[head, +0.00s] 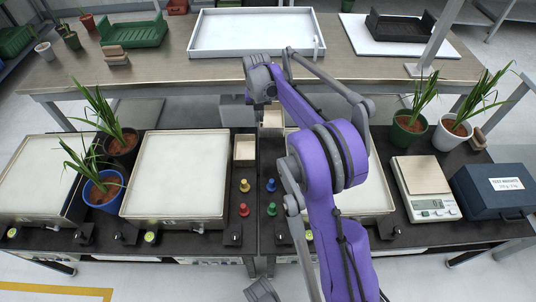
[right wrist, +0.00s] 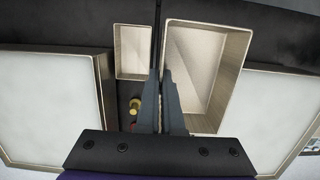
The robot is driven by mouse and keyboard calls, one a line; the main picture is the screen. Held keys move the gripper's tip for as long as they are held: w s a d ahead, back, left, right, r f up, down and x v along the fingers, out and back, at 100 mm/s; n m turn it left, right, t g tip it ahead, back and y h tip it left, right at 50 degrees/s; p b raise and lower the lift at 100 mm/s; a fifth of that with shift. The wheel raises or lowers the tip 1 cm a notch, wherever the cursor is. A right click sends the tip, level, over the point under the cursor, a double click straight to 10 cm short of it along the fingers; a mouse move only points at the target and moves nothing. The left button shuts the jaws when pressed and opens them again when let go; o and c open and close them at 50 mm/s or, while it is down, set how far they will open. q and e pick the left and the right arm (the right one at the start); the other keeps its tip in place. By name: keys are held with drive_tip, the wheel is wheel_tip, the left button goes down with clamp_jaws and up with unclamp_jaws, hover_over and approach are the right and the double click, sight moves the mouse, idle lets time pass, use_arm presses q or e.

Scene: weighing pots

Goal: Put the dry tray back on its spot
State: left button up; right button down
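A small open beige tray (head: 271,118) is at my right gripper (head: 261,106), near the back edge of the black bench. In the right wrist view the tray (right wrist: 212,70) looks large and close, and the fingers (right wrist: 166,78) are closed with its left wall between them. A similar small box (head: 245,148) stands on the bench to the left; it also shows in the right wrist view (right wrist: 132,52). No label tells which is dry. My purple right arm hides part of the bench behind it. I cannot make out my left gripper.
Large pale flat panels (head: 175,172) cover much of the bench. Coloured pegs (head: 244,186) stand at the middle. Potted plants (head: 103,188) are left and right. A scale (head: 425,186) and a blue case (head: 495,190) are right. A table with a white tray (head: 255,33) is behind.

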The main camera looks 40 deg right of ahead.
wheel_tip(320, 180, down, 18)
drive_tip(key=b, duration=0.4)
drive_tip(key=shift+r, duration=0.2)
drive_tip(key=shift+f, duration=0.2)
drive_tip(key=c, duration=1.3)
unclamp_jaws()
drive_tip(key=shift+c, duration=0.2)
drive_tip(key=shift+r, duration=0.15)
